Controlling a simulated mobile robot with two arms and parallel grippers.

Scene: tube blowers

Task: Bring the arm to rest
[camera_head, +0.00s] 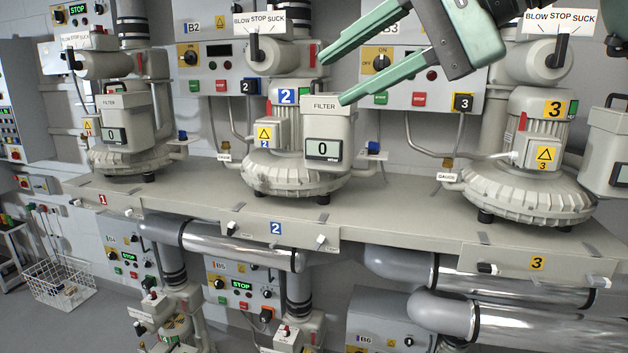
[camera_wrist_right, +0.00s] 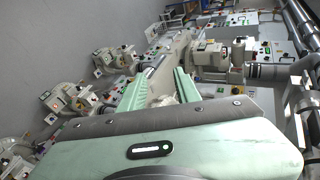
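My right gripper (camera_head: 332,79) comes into the head view from the top right. Its two long green fingers are spread apart with nothing between them. It is in front of the wall panels, and its lower fingertip shows just above the filter box (camera_head: 328,130) of blower 2; I cannot tell whether they touch. In the right wrist view the same gripper (camera_wrist_right: 164,72) also shows its fingers apart and empty. My left gripper is in neither view.
Blower 1 (camera_head: 128,150), blower 2 (camera_head: 283,178) and blower 3 (camera_head: 530,193) stand on a long grey bench (camera_head: 395,212). Metal pipes (camera_head: 240,246) run below it. A wire basket (camera_head: 62,282) stands on the floor at the lower left, with open floor beside it.

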